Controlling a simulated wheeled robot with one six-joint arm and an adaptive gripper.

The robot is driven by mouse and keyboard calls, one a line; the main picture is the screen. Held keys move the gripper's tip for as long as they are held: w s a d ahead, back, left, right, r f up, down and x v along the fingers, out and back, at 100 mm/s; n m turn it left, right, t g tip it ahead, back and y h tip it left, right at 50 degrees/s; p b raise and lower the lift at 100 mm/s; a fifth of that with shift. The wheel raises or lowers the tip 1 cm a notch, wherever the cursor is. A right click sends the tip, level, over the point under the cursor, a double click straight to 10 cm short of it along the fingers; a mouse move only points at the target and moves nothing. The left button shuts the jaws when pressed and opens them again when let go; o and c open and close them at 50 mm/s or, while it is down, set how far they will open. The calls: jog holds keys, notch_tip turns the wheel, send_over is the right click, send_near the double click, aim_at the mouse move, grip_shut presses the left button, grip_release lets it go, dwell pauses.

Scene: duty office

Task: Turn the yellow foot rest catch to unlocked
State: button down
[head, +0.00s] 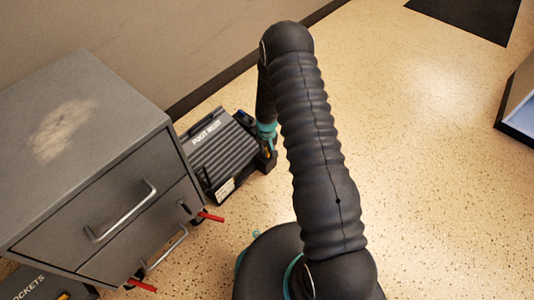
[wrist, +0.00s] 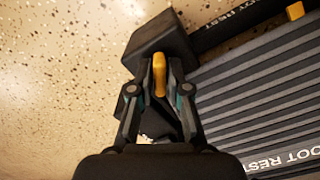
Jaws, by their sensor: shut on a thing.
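The foot rest (head: 222,152) is a dark ribbed platform with white lettering, on the floor beside the grey cabinet. It fills the right of the wrist view (wrist: 262,92). The yellow catch (wrist: 159,75) is a small upright lever at a black block (wrist: 160,40) on the foot rest's edge. My gripper (wrist: 160,86) is shut on the yellow catch, with one finger on each side of it. In the head view my gripper (head: 267,150) is at the foot rest's right edge, mostly hidden by my arm. The catch's lower part is hidden between the fingers.
A second yellow piece (wrist: 295,10) shows at the foot rest's far side. The grey drawer cabinet (head: 75,125) stands close on the left, with red levers (head: 211,217) low down. A dark box (head: 40,284) lies at lower left. Speckled floor (head: 430,150) is clear on the right.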

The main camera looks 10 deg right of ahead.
aim_at(267, 151)
jog(key=n+b, duration=0.2)
jog(key=n, duration=0.4)
dwell(0.6)
jog(key=c, duration=1.1)
grip_release()
notch_tip(267, 151, up, 12)
